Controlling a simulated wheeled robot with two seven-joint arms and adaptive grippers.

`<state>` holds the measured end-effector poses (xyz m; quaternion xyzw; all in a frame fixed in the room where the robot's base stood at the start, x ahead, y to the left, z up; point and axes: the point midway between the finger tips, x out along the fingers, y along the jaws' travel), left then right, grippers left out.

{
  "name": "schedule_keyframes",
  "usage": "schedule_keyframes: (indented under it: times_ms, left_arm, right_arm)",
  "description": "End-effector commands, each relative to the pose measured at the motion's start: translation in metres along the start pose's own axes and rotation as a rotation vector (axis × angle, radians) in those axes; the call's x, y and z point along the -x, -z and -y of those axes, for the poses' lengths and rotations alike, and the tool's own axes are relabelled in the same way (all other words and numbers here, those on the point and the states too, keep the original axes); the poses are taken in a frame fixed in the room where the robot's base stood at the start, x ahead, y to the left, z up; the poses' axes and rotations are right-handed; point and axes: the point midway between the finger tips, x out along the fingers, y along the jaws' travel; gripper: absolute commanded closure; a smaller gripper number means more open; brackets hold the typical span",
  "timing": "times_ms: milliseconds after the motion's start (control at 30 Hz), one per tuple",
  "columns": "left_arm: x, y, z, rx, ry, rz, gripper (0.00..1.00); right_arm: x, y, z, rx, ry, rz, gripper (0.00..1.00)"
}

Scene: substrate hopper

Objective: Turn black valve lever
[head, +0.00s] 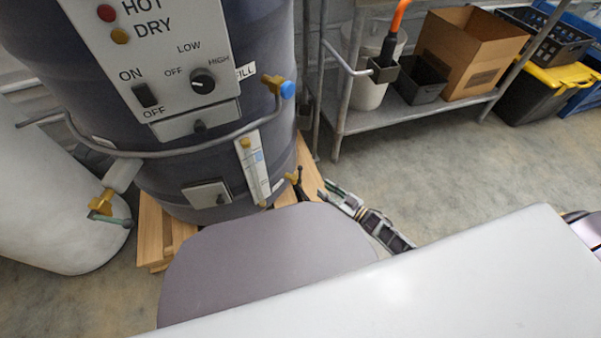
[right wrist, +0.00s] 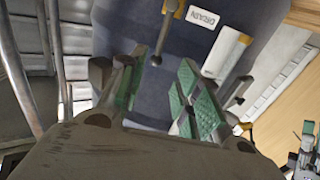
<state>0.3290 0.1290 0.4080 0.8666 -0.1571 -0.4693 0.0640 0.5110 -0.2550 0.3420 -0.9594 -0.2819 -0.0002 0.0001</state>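The black valve lever (right wrist: 156,60) has a round dark tip and hangs from a brass valve (right wrist: 173,8) beside the DRAIN label (right wrist: 203,17). In the head view the brass valve (head: 292,178) sits low on the dark hopper (head: 230,110). My right gripper (head: 328,190) is just right of it. In the right wrist view my right gripper (right wrist: 155,92) is open, its green pads apart. The lever tip appears between and just beyond the fingertips; I cannot tell whether it touches. A part with green pads (right wrist: 305,145) at the lower right edge looks like my left gripper, mostly cut off.
A sight gauge (head: 252,165) and a blue-handled valve (head: 288,90) are on the hopper. The hopper stands on a wooden pallet (head: 152,235). A metal shelf (head: 375,118) with a cardboard box (head: 475,50) stands behind right. The floor between is clear.

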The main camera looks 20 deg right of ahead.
Motion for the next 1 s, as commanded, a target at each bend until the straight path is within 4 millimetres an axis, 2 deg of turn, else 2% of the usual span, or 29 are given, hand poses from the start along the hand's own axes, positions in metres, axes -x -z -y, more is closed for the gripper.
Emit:
schedule_keyframes:
  times_ms: [167, 367, 1000]
  left_arm:
    - [-0.001, -0.001, 0.000, 0.000, -0.001, -0.001, 0.60]
    - [-0.005, -0.002, 0.001, -0.001, -0.005, -0.004, 0.60]
    - [-0.027, -0.015, 0.004, -0.004, -0.036, -0.029, 0.60]
  right_arm:
    - [-0.003, 0.000, 0.000, 0.000, -0.001, 0.000, 0.67]
    - [-0.015, -0.001, 0.000, 0.001, 0.000, -0.001, 0.67]
    - [-0.093, -0.001, 0.000, 0.000, 0.000, -0.002, 0.67]
